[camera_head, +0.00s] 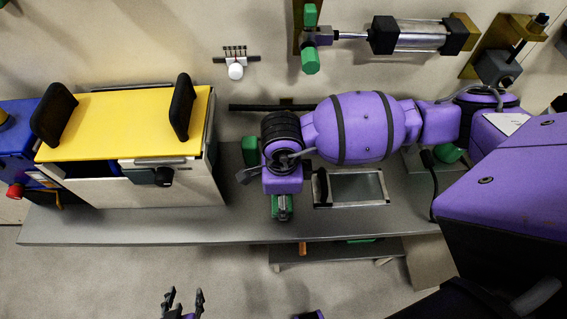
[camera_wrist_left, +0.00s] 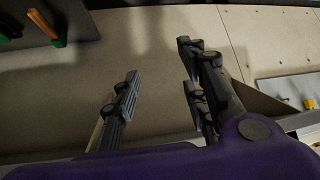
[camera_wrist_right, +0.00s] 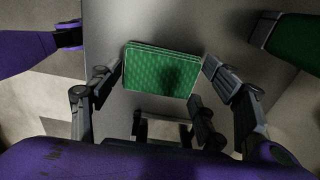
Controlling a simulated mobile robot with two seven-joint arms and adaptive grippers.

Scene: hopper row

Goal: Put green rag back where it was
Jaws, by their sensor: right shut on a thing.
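The green rag (camera_wrist_right: 160,72) looks like a flat folded pad with a checked texture. In the right wrist view it sits between the fingers of my right gripper (camera_wrist_right: 158,75), which is shut on it. In the head view my right gripper (camera_head: 281,200) points down over the grey bench (camera_head: 120,228), with a bit of green at its fingers. Whether the rag touches the bench is unclear. My left gripper (camera_head: 183,301) is low in the head view, in front of the bench. The left wrist view shows it (camera_wrist_left: 160,85) open and empty.
A yellow-topped box (camera_head: 125,125) stands on the bench at left. A framed panel (camera_head: 352,188) lies right of my right gripper. A green object (camera_head: 250,151) stands behind it. A low shelf (camera_head: 340,250) with green and orange things is below the bench edge.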

